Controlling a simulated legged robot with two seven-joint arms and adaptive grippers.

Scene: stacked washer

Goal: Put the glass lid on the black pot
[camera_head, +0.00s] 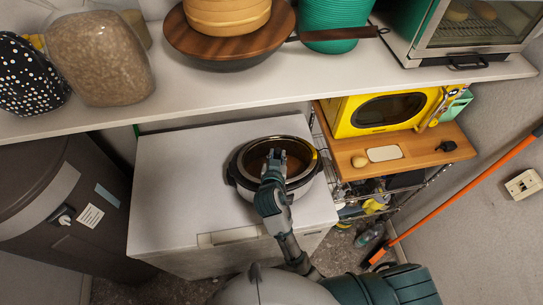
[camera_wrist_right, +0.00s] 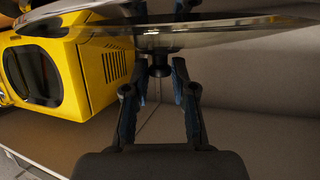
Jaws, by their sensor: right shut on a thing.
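My right gripper (camera_head: 273,158) is over the pot in the head view. In the right wrist view its fingers (camera_wrist_right: 160,72) are shut on the dark knob of the glass lid (camera_wrist_right: 210,40). The lid shows there nearly edge-on as a clear disc with a shiny rim. In the head view the lid's clear round (camera_head: 297,158) overlaps the pot's opening; I cannot tell whether it touches the rim. The pot (camera_head: 304,191) has a pale body with dark rim and side handles and stands on the white appliance. My gripper hides part of its opening. My left gripper is not in view.
The white appliance top (camera_head: 180,175) is clear left of the pot. A yellow microwave (camera_head: 380,112) stands on a wooden board (camera_head: 430,148) to the right; it shows in the wrist view (camera_wrist_right: 85,65). A white shelf (camera_head: 210,90) with jars and a wooden-lidded pan runs behind.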

